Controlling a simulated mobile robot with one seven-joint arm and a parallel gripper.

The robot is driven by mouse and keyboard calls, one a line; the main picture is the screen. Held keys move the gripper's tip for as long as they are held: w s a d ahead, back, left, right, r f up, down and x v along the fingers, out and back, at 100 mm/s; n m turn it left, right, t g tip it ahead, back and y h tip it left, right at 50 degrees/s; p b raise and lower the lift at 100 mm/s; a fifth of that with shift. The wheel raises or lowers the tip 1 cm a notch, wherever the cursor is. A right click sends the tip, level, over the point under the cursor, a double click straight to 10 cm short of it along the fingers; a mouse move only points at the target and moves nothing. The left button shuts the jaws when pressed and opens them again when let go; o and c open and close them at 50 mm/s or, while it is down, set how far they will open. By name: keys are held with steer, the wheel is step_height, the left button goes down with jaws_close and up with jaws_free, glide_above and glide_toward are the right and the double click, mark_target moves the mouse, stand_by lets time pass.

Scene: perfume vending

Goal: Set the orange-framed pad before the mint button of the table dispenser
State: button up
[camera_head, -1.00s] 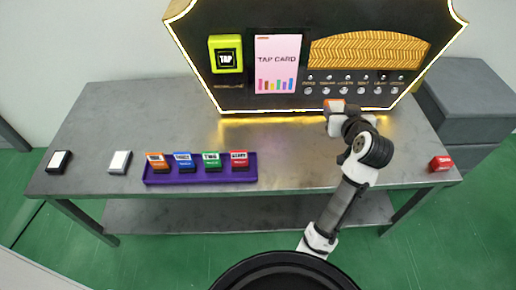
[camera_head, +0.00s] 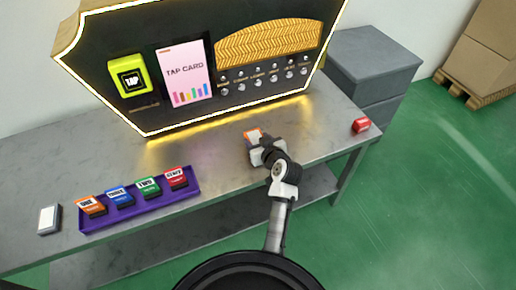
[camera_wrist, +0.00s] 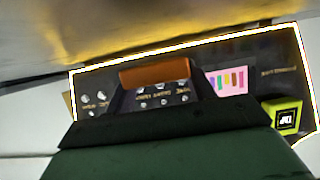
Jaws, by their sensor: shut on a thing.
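The orange-framed pad (camera_head: 253,134) is a small block with an orange edge and pale side. My gripper (camera_head: 257,144) is shut on it, in front of the table dispenser (camera_head: 150,55). The pad's orange edge (camera_wrist: 155,72) shows in the wrist view with the dispenser beyond, appearing upside down. The dispenser's row of small round buttons (camera_head: 257,82) is beyond the pad. Their labels are too small to read, so I cannot tell which is mint. The gripper covers part of the pad, and I cannot tell whether it touches the table.
A purple tray (camera_head: 140,216) with several coloured blocks sits on the grey table (camera_head: 215,165) at left. A white-topped block (camera_head: 49,219) lies left of it. A red block (camera_head: 361,125) is at the right end. Clear tabletop lies between tray and gripper.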

steer(key=shift+f, duration=2.05)
steer(key=shift+f, duration=0.1)
steer(key=shift+f, duration=0.15)
steer(key=o, duration=1)
steer(key=shift+r, duration=0.2)
